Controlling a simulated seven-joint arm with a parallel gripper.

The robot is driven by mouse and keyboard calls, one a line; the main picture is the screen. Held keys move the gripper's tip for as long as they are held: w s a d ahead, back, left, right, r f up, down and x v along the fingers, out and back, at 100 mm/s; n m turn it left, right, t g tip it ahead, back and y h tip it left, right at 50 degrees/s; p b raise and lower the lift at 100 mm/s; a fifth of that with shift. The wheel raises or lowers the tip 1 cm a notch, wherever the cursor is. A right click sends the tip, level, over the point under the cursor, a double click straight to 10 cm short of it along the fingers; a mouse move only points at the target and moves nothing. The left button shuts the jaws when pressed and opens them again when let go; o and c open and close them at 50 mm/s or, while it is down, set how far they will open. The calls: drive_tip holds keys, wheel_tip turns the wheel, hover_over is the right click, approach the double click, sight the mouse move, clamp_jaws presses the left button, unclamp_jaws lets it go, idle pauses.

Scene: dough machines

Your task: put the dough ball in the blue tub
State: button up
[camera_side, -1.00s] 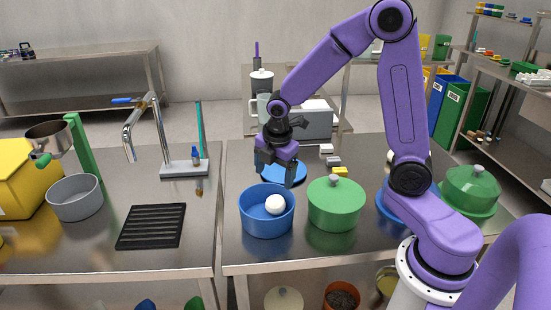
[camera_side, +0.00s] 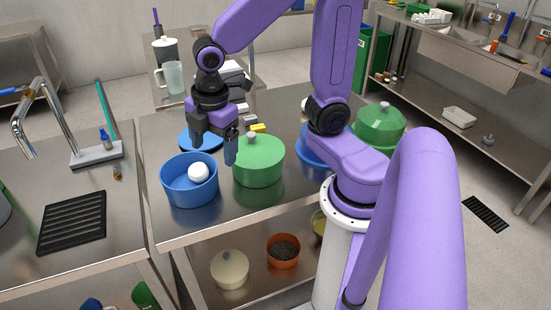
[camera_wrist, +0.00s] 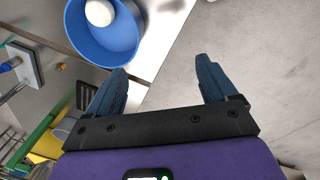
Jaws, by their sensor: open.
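The white dough ball (camera_side: 198,172) is inside the blue tub (camera_side: 190,194), toward its back right side. In the wrist view the ball (camera_wrist: 99,13) also lies within the tub (camera_wrist: 112,48), at the top left and partly cut off by the frame. My gripper (camera_side: 213,150) is open and empty, above and behind the tub, with its right finger close to the green lidded pot in the picture. In the wrist view my gripper's fingers (camera_wrist: 161,72) are spread wide, below and right of the tub, with nothing between them.
The green lidded pot (camera_side: 259,165) stands right of the tub. A flat blue lid or plate (camera_side: 201,139) lies behind it. Another green lidded pot (camera_side: 380,127) stands farther right. A black ridged mat (camera_side: 73,221) lies on the left table, across a gap.

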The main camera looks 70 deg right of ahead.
drive_tip(key=s+m+g, duration=0.1)
drive_tip(key=s+m, duration=0.2)
drive_tip(key=s, duration=1.1)
drive_tip(key=shift+s+y, duration=0.3)
idle(0.9)
drive_tip(key=c, duration=0.4)
drive_tip(key=shift+c, duration=0.2)
drive_tip(key=shift+w, duration=0.1)
